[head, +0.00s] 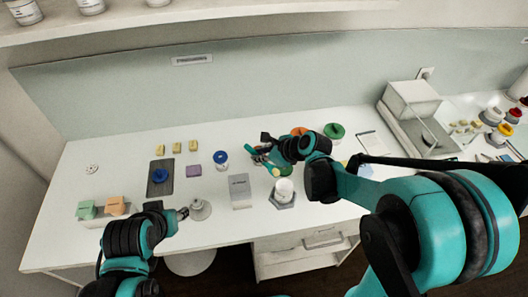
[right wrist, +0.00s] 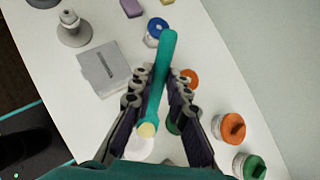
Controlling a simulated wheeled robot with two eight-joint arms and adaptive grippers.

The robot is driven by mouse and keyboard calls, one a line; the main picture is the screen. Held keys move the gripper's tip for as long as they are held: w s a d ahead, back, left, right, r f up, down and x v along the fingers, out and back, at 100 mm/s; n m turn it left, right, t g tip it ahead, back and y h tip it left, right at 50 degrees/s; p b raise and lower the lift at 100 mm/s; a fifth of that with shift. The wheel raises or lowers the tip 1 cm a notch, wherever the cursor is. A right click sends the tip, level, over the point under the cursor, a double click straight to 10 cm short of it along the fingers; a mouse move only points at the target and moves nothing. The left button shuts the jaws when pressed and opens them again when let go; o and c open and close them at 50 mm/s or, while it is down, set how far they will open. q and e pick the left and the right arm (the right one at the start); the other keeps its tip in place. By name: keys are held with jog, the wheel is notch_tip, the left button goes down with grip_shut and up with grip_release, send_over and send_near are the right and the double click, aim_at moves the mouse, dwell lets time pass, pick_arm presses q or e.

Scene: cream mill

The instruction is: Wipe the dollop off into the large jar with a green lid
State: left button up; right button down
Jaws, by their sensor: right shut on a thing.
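My right gripper (head: 264,152) is shut on a teal spatula (right wrist: 160,80), held above the bench. A pale yellow dollop (right wrist: 147,130) sits on the spatula's end nearest the camera in the right wrist view. The large jar with a green lid (head: 334,131) stands at the back, right of my right gripper; it shows at the lower right of the right wrist view (right wrist: 250,166), with its lid on. My left gripper (head: 182,213) is low at the front left, beside a grey stand (head: 200,209); its jaws are too small to read.
An orange-lidded jar (right wrist: 230,127) stands beside the green-lidded one. A white round container (head: 284,189) on a grey base, a grey labelled box (head: 240,190) and a blue-lidded jar (head: 221,160) stand nearby. A dark tray (head: 160,178) lies left. A metal-sided unit (head: 415,115) stands right.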

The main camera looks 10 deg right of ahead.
aim_at(263, 163)
jog(key=shift+s+d+f, duration=0.15)
jog(key=shift+s+d, duration=0.05)
jog(key=shift+s, duration=0.05)
jog(key=shift+s+d+f+b, duration=0.1)
jog(key=shift+f+b, duration=0.2)
jog(key=shift+b, duration=0.15)
jog(key=shift+w+f+b, duration=0.2)
jog(key=shift+f+b, duration=0.7)
jog(key=shift+f, duration=0.3)
pick_arm(q)
jog(key=shift+s+d+f+b, duration=0.15)
jog(key=shift+f+b, duration=0.1)
jog(key=shift+f, duration=0.65)
jog(key=shift+s+d+f+b, duration=0.1)
jog(key=shift+f+b, duration=0.15)
jog(key=shift+f, duration=0.6)
pick_arm(e)
jog(key=shift+f, duration=0.65)
pick_arm(q)
jog(key=shift+f, duration=0.2)
pick_arm(e)
jog(key=shift+f, duration=0.2)
pick_arm(q)
jog(key=shift+f+b, duration=0.1)
jog(key=shift+b, duration=0.2)
jog(key=shift+f, duration=0.15)
pick_arm(e)
jog(key=shift+a, duration=0.35)
